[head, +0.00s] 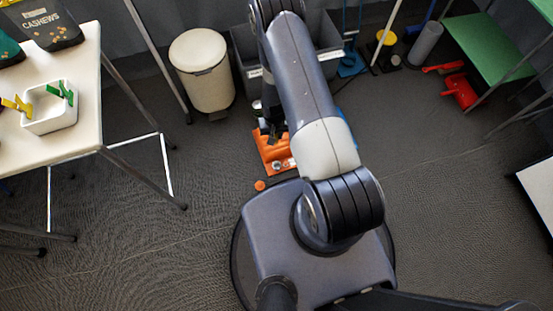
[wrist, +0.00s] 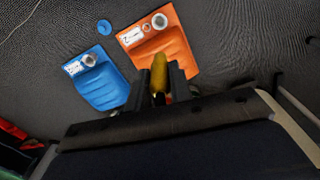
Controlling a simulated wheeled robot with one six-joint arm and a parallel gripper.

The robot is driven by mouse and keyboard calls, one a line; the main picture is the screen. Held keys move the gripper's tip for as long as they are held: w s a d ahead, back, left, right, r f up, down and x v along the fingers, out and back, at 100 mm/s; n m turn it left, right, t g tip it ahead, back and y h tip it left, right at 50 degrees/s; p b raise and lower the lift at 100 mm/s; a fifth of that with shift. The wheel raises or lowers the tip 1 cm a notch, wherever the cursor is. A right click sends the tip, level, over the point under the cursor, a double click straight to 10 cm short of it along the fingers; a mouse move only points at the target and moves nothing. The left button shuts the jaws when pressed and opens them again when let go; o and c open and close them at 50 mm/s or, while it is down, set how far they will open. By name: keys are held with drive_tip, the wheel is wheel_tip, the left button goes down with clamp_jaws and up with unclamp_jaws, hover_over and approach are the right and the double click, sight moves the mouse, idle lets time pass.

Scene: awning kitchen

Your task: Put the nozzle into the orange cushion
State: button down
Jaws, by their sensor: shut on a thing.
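The orange cushion (head: 268,153) lies flat on the floor, partly hidden by my arm in the head view. It also shows in the wrist view (wrist: 172,48), with a white label and a round metal fitting near its far edge. My gripper (wrist: 160,78) is shut on a yellow nozzle (wrist: 159,70), which sticks out beyond the fingertips. The nozzle overlaps the orange cushion in the wrist view; I cannot tell whether they touch. In the head view the gripper (head: 272,130) is small and dark at the cushion's back edge, and the nozzle is not clear.
A blue cushion (wrist: 104,88) lies beside the orange one, with a blue disc (wrist: 104,27) near it. A small orange disc (head: 260,185) lies on the floor. A cream pedal bin (head: 203,75), a grey crate (head: 325,47) and a white table (head: 85,120) stand around.

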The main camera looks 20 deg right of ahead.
wheel_tip(320, 180, down, 21)
drive_tip(key=s+b, duration=0.1)
drive_tip(key=b, duration=1.1)
drive_tip(key=shift+m, duration=0.4)
drive_tip(key=shift+s+f+b, duration=0.1)
drive_tip(key=shift+f+b, duration=1.5)
drive_tip(key=shift+b, duration=0.35)
drive_tip(key=c, duration=1.2)
unclamp_jaws()
drive_tip(key=shift+o, duration=0.5)
drive_tip(key=o, duration=0.4)
